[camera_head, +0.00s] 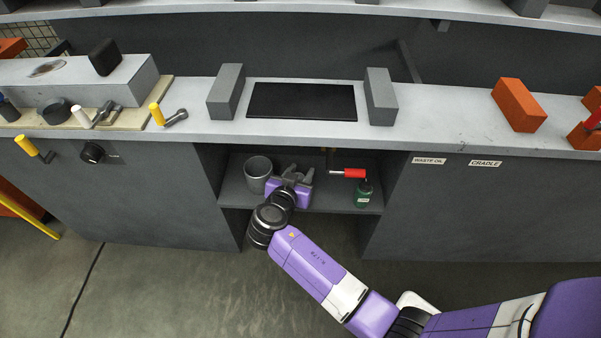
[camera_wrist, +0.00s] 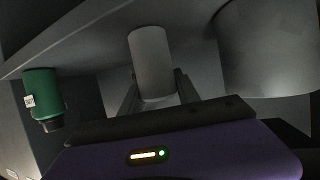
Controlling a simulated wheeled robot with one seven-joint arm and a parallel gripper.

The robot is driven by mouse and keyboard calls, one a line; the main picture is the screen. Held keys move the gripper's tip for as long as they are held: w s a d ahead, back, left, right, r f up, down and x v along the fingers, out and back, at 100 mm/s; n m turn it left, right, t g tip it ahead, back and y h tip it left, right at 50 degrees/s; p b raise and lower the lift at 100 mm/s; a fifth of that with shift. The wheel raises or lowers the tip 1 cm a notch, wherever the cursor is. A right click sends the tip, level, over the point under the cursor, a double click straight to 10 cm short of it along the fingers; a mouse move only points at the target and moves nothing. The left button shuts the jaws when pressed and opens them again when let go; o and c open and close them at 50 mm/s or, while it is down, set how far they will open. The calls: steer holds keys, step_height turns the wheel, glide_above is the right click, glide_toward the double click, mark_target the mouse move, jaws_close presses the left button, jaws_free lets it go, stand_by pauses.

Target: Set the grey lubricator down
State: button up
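The grey lubricator (camera_wrist: 150,55) is a plain cylinder in the middle of the wrist view, which looks upside down. My gripper (camera_wrist: 154,88) has a finger against each side of it and appears shut on it. In the head view my gripper (camera_head: 298,174) reaches into the open bay under the bench, just above the shelf (camera_head: 325,203). There the fingers and wrist mostly hide the lubricator. I cannot tell whether its base touches the shelf.
A larger grey container (camera_head: 258,174) stands close left of my gripper. A green bottle (camera_head: 363,194) stands on the right of the shelf, below a red-handled valve (camera_head: 350,173). The bench top (camera_head: 430,120) overhangs the bay. Shelf room shows between gripper and bottle.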

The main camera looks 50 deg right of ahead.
steer(key=o, duration=0.3)
steer(key=shift+a+r, duration=0.15)
steer(key=shift+r, duration=0.05)
steer(key=p+v, duration=0.3)
steer(key=v, duration=0.8)
steer(key=shift+s+a+r, duration=0.15)
steer(key=shift+s+a, duration=0.05)
steer(key=shift+a, duration=0.1)
